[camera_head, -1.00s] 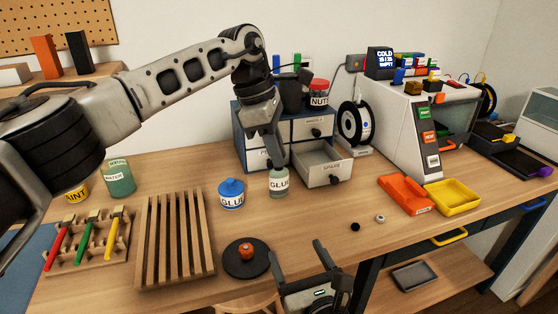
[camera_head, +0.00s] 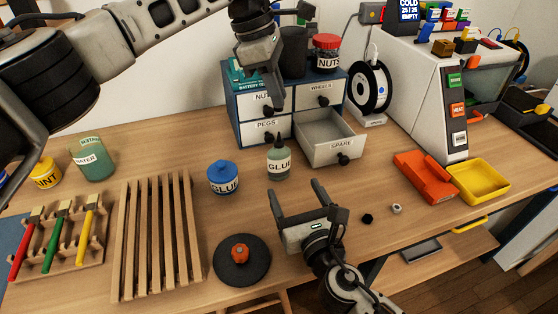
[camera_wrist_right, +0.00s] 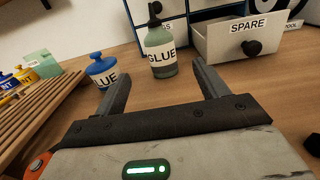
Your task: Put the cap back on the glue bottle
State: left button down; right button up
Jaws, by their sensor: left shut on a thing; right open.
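The glue bottle (camera_head: 279,162), pale green with a GLUE label and a dark narrow top, stands upright on the table before the drawers. It also shows in the right wrist view (camera_wrist_right: 160,52). My left gripper (camera_head: 273,104) is above the bottle, pointing down and apart from it. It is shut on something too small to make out. I cannot tell whether the bottle's dark top is a cap or a bare nozzle. My right gripper (camera_head: 301,190) is open and empty, low in front of the bottle. Its fingers (camera_wrist_right: 160,75) are spread towards the bottle without touching it.
A black hexagonal piece (camera_head: 368,219) and a pale ring (camera_head: 397,208) lie right of my right gripper. A turntable (camera_head: 241,262) is at the front.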

aim_at(281, 163)
jog(key=x, duration=1.1)
jog(key=shift+w, duration=0.15)
jog(key=shift+c, duration=0.3)
jog(key=c, duration=1.4)
pick_arm(q)
jog(key=shift+m, duration=0.4)
jog(key=shift+f, duration=2.5)
jog(key=shift+f, duration=0.9)
jog(key=shift+f, duration=0.6)
jog(key=c, duration=1.3)
grip_release()
